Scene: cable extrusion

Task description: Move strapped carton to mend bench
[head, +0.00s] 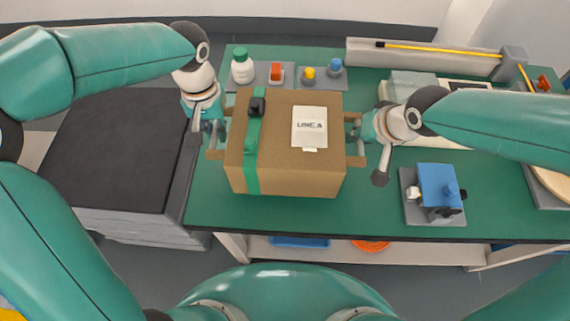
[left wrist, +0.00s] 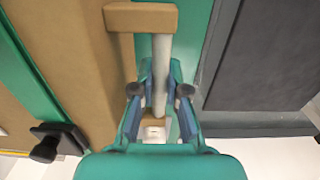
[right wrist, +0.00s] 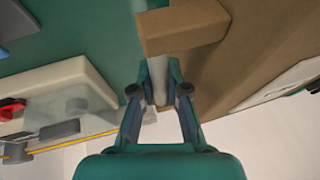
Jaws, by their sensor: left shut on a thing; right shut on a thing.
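The brown carton (head: 290,170) has a green strap (head: 251,160) with a black buckle (head: 257,106) and a white label (head: 310,127) on top. It is upright over the green-topped bench (head: 300,217); I cannot tell whether it touches the top. My left gripper (head: 212,128) is shut on the carton's left handle, a pale bar (left wrist: 161,65) between brown blocks. My right gripper (head: 366,128) is shut on the matching right handle (right wrist: 158,80). The carton hides the bench top beneath it.
A dark-topped stand (head: 115,145) is at the left. Behind the carton are a white bottle (head: 242,67), a red block (head: 276,72) and small knobs. A blue fixture (head: 438,186) stands right of the carton. A yellow rod (head: 440,49) lies in a back rail. The bench front is clear.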

